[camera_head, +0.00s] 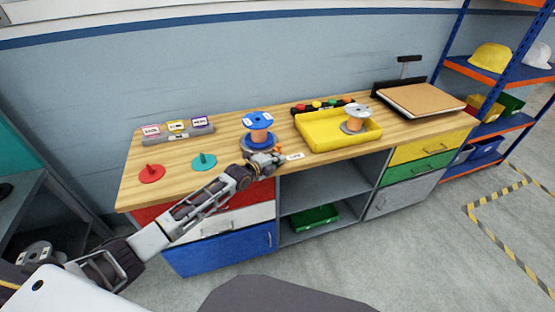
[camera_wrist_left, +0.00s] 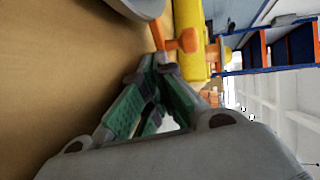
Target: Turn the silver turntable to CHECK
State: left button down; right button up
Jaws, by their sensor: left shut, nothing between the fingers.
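The silver turntable (camera_head: 246,145) sits on the wooden workbench near its front edge, with a blue-flanged spool (camera_head: 258,122) with a copper-coloured core standing on it. A small orange handle (camera_head: 280,149) shows at its right side, close to a small white label (camera_head: 295,156) whose text is too small to read surely. My left gripper (camera_head: 276,159) is shut and empty at the turntable's front right, beside the orange handle. In the left wrist view the shut fingertips (camera_wrist_left: 158,66) lie close to the orange handle (camera_wrist_left: 184,41); contact is unclear. The grey turntable edge (camera_wrist_left: 140,8) shows above.
A yellow tray (camera_head: 323,147) holding another spool (camera_head: 356,114) stands to the right. A red disc (camera_head: 151,174) and a teal disc (camera_head: 204,162) lie to the left, before a grey block with labels (camera_head: 179,135). A brown-topped board (camera_head: 422,99) lies at the far right.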

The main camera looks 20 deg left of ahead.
dwell(0.4)
